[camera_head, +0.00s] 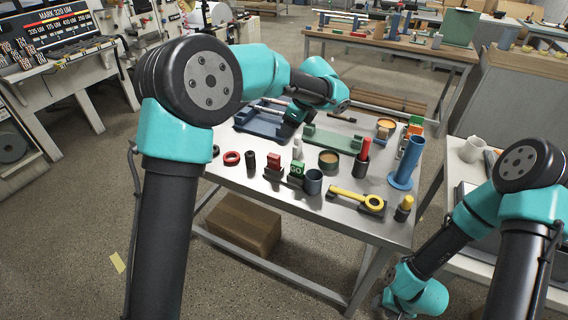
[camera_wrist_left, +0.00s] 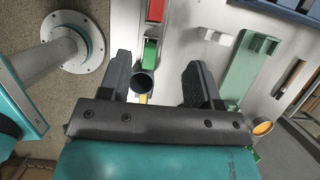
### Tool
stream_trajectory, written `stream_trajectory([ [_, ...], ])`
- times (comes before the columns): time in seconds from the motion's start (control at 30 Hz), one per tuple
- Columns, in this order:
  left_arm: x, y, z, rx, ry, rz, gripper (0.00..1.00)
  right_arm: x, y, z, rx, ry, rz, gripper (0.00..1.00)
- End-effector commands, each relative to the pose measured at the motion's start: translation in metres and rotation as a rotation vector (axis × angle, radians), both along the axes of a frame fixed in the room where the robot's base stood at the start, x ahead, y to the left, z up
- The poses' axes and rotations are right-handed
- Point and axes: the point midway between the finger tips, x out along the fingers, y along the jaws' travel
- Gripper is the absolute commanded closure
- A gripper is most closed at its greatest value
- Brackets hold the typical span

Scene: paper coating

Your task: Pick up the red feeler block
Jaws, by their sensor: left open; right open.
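In the left wrist view the red block (camera_wrist_left: 156,9) is at the top edge, partly cut off, beyond the green block (camera_wrist_left: 150,52). My left gripper (camera_head: 293,113) is over the back of the table, behind the red block. Its fingers (camera_wrist_left: 159,66) are open and empty, with the cup (camera_wrist_left: 143,83) showing between them. My right arm hangs low at the right; its fingers are out of frame.
A blue tray (camera_head: 262,122) and green fixture (camera_head: 335,137) lie behind.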

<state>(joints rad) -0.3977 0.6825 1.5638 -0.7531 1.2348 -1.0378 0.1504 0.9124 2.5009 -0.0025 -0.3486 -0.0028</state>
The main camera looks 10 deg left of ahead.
Motion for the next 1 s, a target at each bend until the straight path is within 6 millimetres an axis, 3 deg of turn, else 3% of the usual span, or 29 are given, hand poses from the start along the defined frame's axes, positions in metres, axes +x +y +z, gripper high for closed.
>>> stream_trajectory([
  [0.47, 0.001, 0.004, -0.007, 0.007, 0.004, -0.003, 0.43, 0.000, 0.000, 0.000, 0.000, 0.000, 0.000, 0.57],
  [1.0, 0.008, 0.037, -0.088, 0.006, 0.006, -0.001, 0.43, 0.000, 0.000, 0.000, 0.000, 0.000, 0.000, 0.57],
])
